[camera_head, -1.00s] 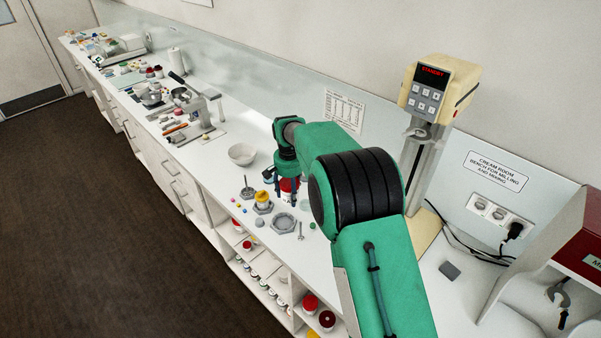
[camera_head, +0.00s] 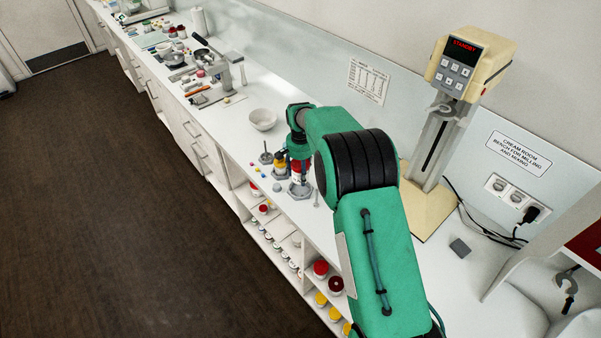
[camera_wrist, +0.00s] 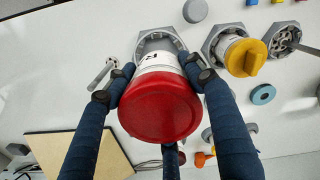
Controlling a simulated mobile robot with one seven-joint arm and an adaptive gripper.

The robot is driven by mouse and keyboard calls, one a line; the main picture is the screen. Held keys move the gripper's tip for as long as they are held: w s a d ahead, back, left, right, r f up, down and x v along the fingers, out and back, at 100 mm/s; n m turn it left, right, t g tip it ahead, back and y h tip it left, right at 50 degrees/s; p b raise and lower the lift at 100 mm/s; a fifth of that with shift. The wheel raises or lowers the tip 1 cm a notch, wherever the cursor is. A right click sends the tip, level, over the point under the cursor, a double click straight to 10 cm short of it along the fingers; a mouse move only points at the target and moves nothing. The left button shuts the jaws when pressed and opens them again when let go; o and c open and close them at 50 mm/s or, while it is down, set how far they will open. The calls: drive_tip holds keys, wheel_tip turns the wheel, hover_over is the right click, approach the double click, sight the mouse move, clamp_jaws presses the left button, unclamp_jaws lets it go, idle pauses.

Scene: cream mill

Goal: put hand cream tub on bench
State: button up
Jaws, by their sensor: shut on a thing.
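A white tub with a red lid (camera_wrist: 160,105) is held between the dark blue fingers of my gripper (camera_wrist: 158,75). In the head view the tub (camera_head: 301,171) is upright, over a grey hexagonal holder (camera_head: 299,191) on the white bench (camera_head: 262,95). In the wrist view the tub's far end meets the holder's opening (camera_wrist: 160,38). I cannot tell whether it rests on the bottom. My gripper also shows in the head view (camera_head: 299,165). The tub's label is mostly hidden.
A yellow-capped tub (camera_wrist: 245,57) stands in a neighbouring hexagonal holder, close by. Another holder with a rod (camera_wrist: 285,38) is beyond it. A white bowl (camera_head: 263,119) and a cream-coloured mixer stand (camera_head: 450,110) are on the bench. Small coloured pieces lie near the front edge.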

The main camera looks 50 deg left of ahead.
sight(300, 191)
drive_tip(key=shift+f+b, duration=0.45)
drive_tip(key=shift+f, duration=2.8)
drive_tip(key=shift+f, duration=0.35)
drive_tip(key=shift+s+d+f+b, duration=0.2)
drive_tip(key=shift+f+b, duration=0.15)
drive_tip(key=shift+f, duration=0.15)
drive_tip(key=shift+s+d+f+b, duration=0.1)
drive_tip(key=shift+d+f+b, duration=0.1)
drive_tip(key=shift+f+b, duration=0.25)
drive_tip(key=o, duration=1.4)
drive_tip(key=shift+f, duration=0.15)
drive_tip(key=shift+o, duration=0.7)
drive_tip(key=shift+w+a+f, duration=0.15)
drive_tip(key=shift+f, duration=0.05)
drive_tip(key=shift+r, duration=0.3)
drive_tip(key=shift+a+r, duration=0.1)
drive_tip(key=shift+r, duration=0.1)
